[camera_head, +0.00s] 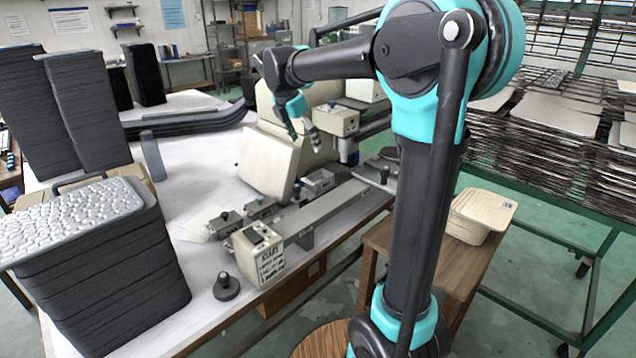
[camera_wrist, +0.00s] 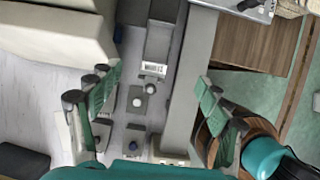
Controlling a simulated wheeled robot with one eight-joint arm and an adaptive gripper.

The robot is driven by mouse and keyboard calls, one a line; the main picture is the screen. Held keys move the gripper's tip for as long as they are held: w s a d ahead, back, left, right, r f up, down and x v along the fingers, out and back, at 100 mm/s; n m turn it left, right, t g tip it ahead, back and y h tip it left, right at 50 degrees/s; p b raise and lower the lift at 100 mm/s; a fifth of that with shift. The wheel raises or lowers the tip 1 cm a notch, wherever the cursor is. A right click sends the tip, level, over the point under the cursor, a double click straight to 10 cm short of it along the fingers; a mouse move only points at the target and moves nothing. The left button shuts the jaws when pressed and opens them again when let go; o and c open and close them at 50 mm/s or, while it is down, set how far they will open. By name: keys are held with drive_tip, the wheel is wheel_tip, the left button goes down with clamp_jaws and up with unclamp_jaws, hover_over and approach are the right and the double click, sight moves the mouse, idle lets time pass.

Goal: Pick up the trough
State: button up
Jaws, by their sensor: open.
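A small grey open box, which looks like the trough (camera_head: 318,181), sits between the slanted cream panel and the long grey rail in the head view. In the wrist view, what appears to be the same grey trough (camera_wrist: 158,42) lies above the centre, with a white label near its lower end. My gripper (camera_head: 304,133) hangs above the bench, over the cream panel side. In the wrist view my gripper (camera_wrist: 153,92) is open, its green-padded fingers wide apart with nothing between them. The trough is beyond the fingertips and apart from them.
The cream panel (camera_head: 268,163) stands close to the trough's left. The grey rail (camera_head: 335,213) runs along its right, ending at a labelled control box (camera_head: 259,252). Small knobbed units (camera_head: 262,207) lie nearby. A tall stack of dark trays (camera_head: 105,275) fills the left front.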

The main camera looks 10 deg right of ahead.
sight(319, 177)
drive_tip(key=x, duration=1.7)
drive_tip(key=shift+w+f, duration=0.1)
drive_tip(key=shift+w, duration=0.1)
drive_tip(key=c, duration=1.5)
